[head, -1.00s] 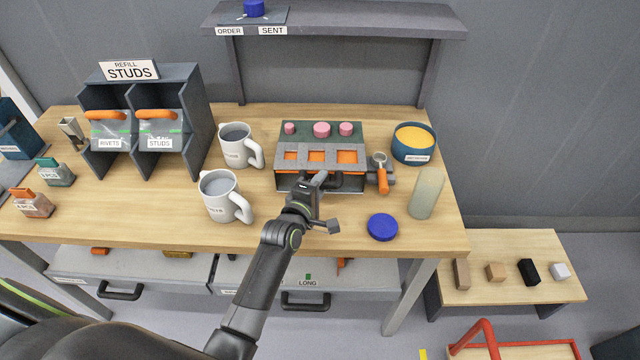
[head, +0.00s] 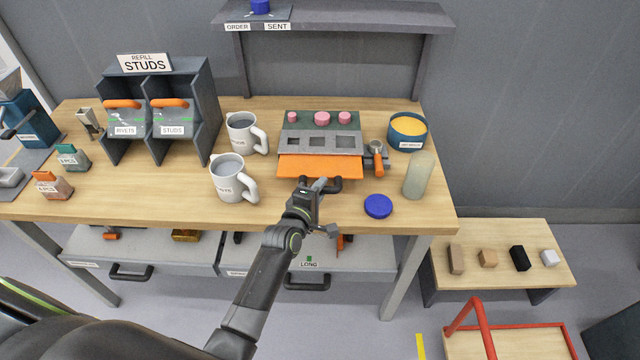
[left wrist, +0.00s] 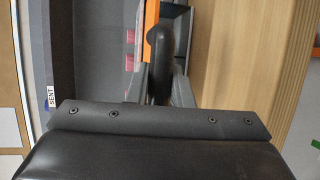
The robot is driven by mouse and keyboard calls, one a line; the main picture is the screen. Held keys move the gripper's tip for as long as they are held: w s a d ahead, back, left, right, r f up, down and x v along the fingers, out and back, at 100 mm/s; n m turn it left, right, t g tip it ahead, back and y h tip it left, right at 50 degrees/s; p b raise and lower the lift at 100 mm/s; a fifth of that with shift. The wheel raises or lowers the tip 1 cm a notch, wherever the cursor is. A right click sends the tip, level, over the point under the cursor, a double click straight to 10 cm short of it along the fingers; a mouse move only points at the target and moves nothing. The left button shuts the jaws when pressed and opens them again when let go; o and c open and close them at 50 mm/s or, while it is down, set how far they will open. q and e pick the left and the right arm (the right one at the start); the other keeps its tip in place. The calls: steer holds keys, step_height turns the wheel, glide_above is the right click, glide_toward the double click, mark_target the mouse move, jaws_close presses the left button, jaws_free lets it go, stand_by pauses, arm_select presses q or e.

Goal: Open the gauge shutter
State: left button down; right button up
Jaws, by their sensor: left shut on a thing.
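The gauge unit is a grey panel (head: 293,144) with three square windows, in front of a dark green strip with pink knobs. The windows look grey inside. The orange shutter plate (head: 318,165) sticks out from the panel's front edge towards me. My left gripper (head: 319,186) is shut on the shutter's black handle (head: 335,186) at the plate's front. In the left wrist view the handle (left wrist: 158,48) lies between the fingers (left wrist: 159,90), with a strip of the orange plate (left wrist: 151,14) beyond. My right gripper is not in view.
An orange-handled tool (head: 377,158) sits right beside the unit. Two mugs (head: 229,180) stand to its left. A blue disc (head: 378,206), a pale green cylinder (head: 418,176) and a blue tub (head: 407,132) are to the right. A shelf (head: 334,18) rises behind.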

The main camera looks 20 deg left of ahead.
arm_select(q)
steer(key=shift+w+r, duration=0.1)
steer(key=shift+r, duration=0.05)
steer(key=c, duration=1.6)
jaws_free()
steer(key=shift+w+a, duration=0.1)
steer(key=shift+w, duration=0.25)
steer(key=o, duration=0.3)
steer(key=shift+w+a+f, duration=0.1)
steer(key=shift+w+f, duration=0.15)
steer(key=shift+s+r, duration=0.1)
steer(key=shift+s, duration=0.2)
steer(key=v, duration=0.3)
steer(key=shift+b, duration=0.35)
steer(key=b+v, duration=0.3)
steer(key=v, duration=1.1)
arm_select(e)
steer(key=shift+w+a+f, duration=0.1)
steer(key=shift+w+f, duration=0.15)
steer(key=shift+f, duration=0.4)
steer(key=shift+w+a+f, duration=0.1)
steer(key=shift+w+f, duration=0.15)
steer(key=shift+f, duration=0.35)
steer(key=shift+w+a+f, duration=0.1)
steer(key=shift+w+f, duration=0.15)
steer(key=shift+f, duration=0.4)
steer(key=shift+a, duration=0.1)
